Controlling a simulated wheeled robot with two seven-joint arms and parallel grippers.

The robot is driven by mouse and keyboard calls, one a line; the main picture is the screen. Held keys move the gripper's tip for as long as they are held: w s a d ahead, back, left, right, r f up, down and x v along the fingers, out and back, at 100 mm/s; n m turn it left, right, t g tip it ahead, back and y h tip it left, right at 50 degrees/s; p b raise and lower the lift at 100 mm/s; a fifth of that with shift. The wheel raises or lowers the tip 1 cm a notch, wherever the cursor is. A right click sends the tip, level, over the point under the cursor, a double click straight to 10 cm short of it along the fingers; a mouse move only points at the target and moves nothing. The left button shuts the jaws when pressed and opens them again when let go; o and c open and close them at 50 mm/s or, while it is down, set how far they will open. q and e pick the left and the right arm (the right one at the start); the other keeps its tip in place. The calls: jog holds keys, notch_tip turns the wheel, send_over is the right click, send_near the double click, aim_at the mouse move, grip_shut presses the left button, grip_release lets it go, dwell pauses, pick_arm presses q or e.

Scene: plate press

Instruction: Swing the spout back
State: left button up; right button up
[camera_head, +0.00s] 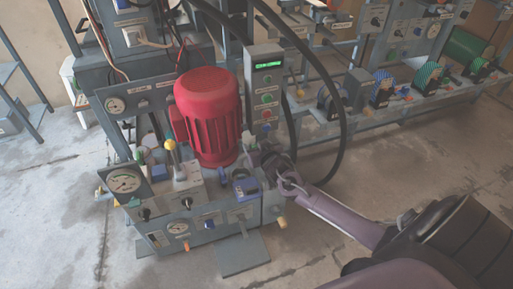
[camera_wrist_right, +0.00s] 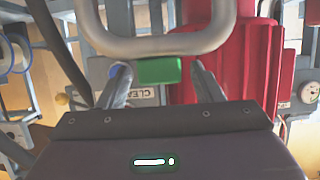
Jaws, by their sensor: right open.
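My right gripper (camera_head: 277,172) reaches in from the lower right of the head view, to the right of the red motor (camera_head: 208,115). In the right wrist view the gripper (camera_wrist_right: 160,74) is open, fingers apart. A green block (camera_wrist_right: 158,71) shows between the fingertips; I see no contact. A bent grey tube (camera_wrist_right: 155,46) crosses above the fingertips in that view. I cannot tell for sure whether it is the spout, and no other spout is clear. The red motor also shows at the right there (camera_wrist_right: 235,75). My left gripper is not in view.
A control box (camera_head: 266,92) with a green display stands behind the gripper. A black hose (camera_head: 342,100) arches to its right. Gauges (camera_head: 124,182) and valves crowd the press front. A bench (camera_head: 405,105) with several devices stands behind. Bare floor (camera_head: 400,180) lies at the right.

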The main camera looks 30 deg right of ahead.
jog(key=shift+w+d+f, duration=0.1)
jog(key=shift+w, duration=0.15)
grip_shut()
dwell(0.3)
